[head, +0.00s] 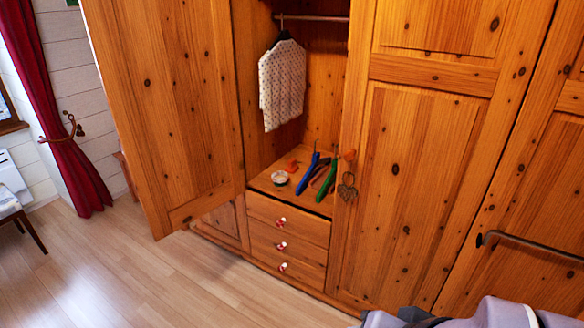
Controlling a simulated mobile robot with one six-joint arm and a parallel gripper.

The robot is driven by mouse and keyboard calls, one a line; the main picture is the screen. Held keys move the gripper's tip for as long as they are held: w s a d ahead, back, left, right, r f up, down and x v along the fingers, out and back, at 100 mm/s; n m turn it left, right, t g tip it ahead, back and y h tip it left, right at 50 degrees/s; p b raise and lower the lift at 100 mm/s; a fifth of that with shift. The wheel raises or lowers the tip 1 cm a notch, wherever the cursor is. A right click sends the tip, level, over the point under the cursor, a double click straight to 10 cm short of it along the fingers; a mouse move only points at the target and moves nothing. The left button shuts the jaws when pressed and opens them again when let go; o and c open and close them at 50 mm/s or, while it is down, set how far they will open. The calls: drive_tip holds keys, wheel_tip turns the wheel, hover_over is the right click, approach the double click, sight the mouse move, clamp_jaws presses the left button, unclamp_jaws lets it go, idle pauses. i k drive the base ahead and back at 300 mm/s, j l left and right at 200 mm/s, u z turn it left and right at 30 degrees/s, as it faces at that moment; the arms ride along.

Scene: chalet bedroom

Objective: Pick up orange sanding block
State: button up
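A small orange object (292,166), which looks like the orange sanding block, lies on the shelf (262,183) above the drawers inside the open wardrobe. It sits towards the back left of the shelf, left of a blue item. It is too small to make out its exact shape. My gripper cannot be made out. Only grey and dark parts of my own body show at the bottom right edge, far from the shelf.
A round pale item (280,178), a blue item (307,176) and a green item (327,181) share the shelf. A patterned garment (283,84) hangs above. The open left door (165,110) flanks the opening. The floor (150,285) in front is clear.

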sight(292, 167)
drive_tip(key=i+j, duration=0.25)
drive_tip(key=i, duration=0.2)
drive_tip(key=i+j, duration=0.25)
drive_tip(key=i, duration=0.2)
drive_tip(key=i+j, duration=0.25)
drive_tip(key=i, duration=0.2)
drive_tip(key=i+j+u, duration=0.1)
drive_tip(key=i, duration=0.35)
drive_tip(key=i+j, duration=0.55)
drive_tip(key=i, duration=0.35)
